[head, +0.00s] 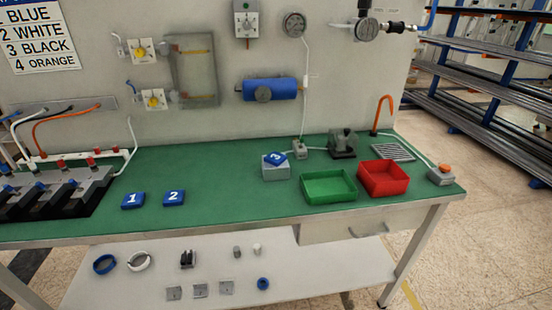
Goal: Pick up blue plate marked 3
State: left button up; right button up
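The blue plate marked 3 (276,157) rests on top of a grey block (275,172) on the green bench top, right of the middle. It lies slightly turned, its white 3 facing up. Blue plates marked 1 (133,200) and 2 (174,198) lie flat on the bench to the left, apart from each other. Neither of my grippers shows in the head view.
A green tray (329,198) and a red tray (384,193) stand right of the grey block. A dark grey device (343,143) stands behind them. Black fixtures with cables (60,192) fill the bench's left end. The green bench top (225,210) is clear between.

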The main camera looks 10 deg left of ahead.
aim_at(275, 159)
jog(key=i+l+u, duration=0.2)
jog(key=l, duration=0.15)
jog(key=i+l+u, duration=0.25)
jog(key=l, duration=0.15)
jog(key=l+u, duration=0.2)
jog(key=l, duration=0.2)
jog(key=i+l+u, duration=0.2)
jog(key=l, duration=0.25)
jog(key=k, duration=0.1)
